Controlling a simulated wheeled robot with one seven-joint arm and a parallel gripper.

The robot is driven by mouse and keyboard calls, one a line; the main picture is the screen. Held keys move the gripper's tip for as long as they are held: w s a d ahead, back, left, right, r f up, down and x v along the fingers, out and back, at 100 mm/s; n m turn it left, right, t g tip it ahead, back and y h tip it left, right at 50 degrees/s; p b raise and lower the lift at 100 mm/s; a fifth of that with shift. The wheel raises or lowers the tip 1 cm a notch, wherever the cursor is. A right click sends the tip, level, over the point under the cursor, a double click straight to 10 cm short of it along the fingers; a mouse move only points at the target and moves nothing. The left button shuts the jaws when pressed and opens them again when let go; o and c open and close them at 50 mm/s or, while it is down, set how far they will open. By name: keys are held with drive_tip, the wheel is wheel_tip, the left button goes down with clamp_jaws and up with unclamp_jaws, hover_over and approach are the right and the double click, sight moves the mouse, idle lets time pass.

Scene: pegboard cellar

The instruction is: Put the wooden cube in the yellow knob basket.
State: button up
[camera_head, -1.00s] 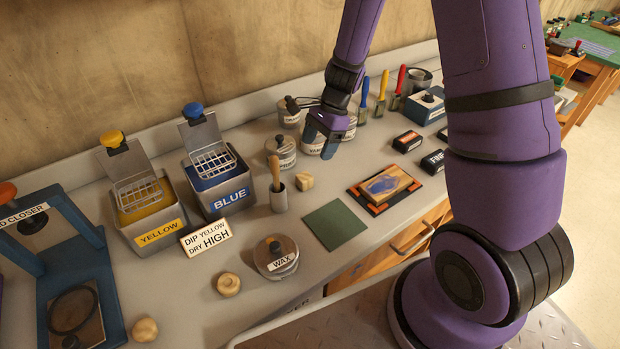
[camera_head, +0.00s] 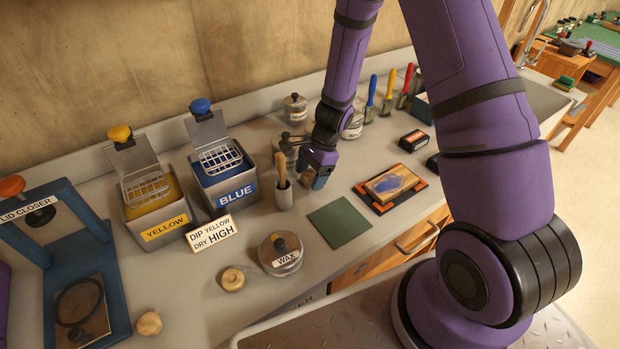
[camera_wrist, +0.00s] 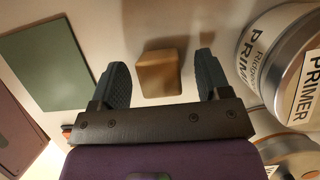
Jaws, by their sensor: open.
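The wooden cube (camera_wrist: 160,74) is a small tan block with rounded edges on the grey bench. In the wrist view it lies between the two fingers of my open gripper (camera_wrist: 160,68), with clear gaps on both sides. In the head view my gripper (camera_head: 317,174) is low over the cube and hides most of it; a tan bit of the cube (camera_head: 307,177) shows at its left. The yellow knob basket (camera_head: 147,188) is a wire basket raised above the yellow tank (camera_head: 160,231), under a tilted lid with a yellow knob (camera_head: 119,133).
A blue-knobbed basket (camera_head: 222,158) over the blue tank (camera_head: 236,200) stands between yellow and my gripper. A brush pot (camera_head: 284,196) is just left of my gripper. Primer cans (camera_wrist: 270,60) stand close right in the wrist view. A sign (camera_head: 213,234) fronts the tanks. A green mat (camera_head: 338,223) lies flat.

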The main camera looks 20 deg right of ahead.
drive_tip(key=shift+f, duration=0.1)
drive_tip(key=c, duration=1.1)
